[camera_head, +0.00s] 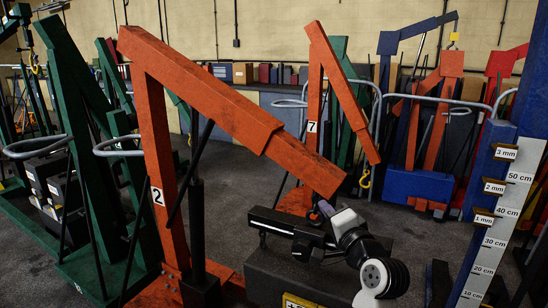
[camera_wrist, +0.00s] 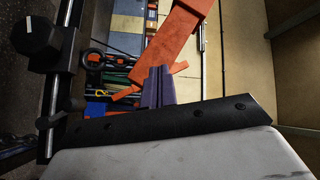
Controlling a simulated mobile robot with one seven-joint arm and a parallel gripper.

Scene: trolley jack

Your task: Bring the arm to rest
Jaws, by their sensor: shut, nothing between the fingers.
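My gripper shows in the wrist view as two purple fingers (camera_wrist: 157,88) side by side, shut with nothing between them. In the head view my gripper (camera_head: 324,208) is small and partly hidden, at the lower end of the orange boom (camera_head: 235,118) of the hoist marked 2. I cannot tell whether it touches the boom. The orange boom also stands behind the fingers in the wrist view (camera_wrist: 170,42). My white and black arm links reach up from the lower right of the middle in the head view.
A black bar (camera_head: 285,226) lies close left of my gripper; it appears with a knob at the left in the wrist view (camera_wrist: 35,35). A stepped scale board (camera_head: 500,210) stands at the right.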

